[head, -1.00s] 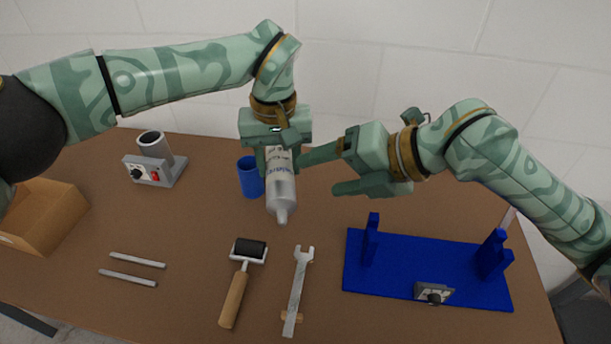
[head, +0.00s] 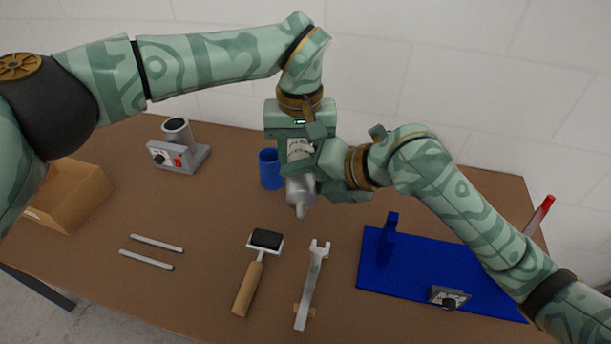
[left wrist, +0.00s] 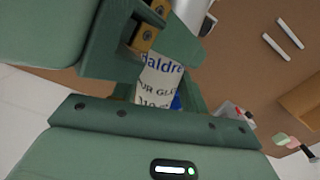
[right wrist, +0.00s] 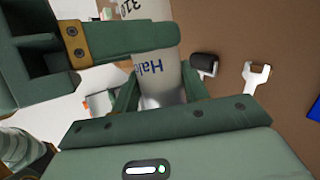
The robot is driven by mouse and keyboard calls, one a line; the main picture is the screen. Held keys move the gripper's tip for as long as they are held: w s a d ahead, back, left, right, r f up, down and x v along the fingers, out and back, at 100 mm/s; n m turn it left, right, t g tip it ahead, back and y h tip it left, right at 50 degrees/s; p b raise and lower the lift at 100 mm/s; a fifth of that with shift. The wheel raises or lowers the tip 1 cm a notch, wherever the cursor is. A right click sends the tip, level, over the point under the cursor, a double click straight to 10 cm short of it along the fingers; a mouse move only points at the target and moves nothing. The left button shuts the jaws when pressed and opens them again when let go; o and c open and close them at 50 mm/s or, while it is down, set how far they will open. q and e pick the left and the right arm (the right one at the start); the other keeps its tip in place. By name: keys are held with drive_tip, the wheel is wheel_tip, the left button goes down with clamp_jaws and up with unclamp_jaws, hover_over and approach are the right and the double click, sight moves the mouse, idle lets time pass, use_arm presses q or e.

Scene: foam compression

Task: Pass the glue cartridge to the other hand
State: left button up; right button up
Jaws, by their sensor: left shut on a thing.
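The glue cartridge (head: 301,190), a pale tube with dark lettering and a grey nozzle, hangs nozzle down above the table. My left gripper (head: 297,149) is shut on its upper part from above. My right gripper (head: 323,173) comes in from the right, with its fingers around the cartridge below the left one. In the right wrist view the cartridge (right wrist: 160,87) lies between the right fingers; whether they press on it is unclear. In the left wrist view its lettered label (left wrist: 163,80) shows between the left fingers, with right gripper parts close by.
On the brown table (head: 215,215) are a blue cup (head: 270,170), a grey device (head: 178,150), a roller (head: 255,268), a wrench (head: 312,285), two rods (head: 150,250) and a blue fixture (head: 400,275). A cardboard box (head: 75,195) is at left.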

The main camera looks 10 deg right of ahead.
drive_tip(key=c, duration=0.5)
use_arm(q)
drive_tip(key=o, duration=1.3)
use_arm(e)
drive_tip(key=shift+c, duration=0.4)
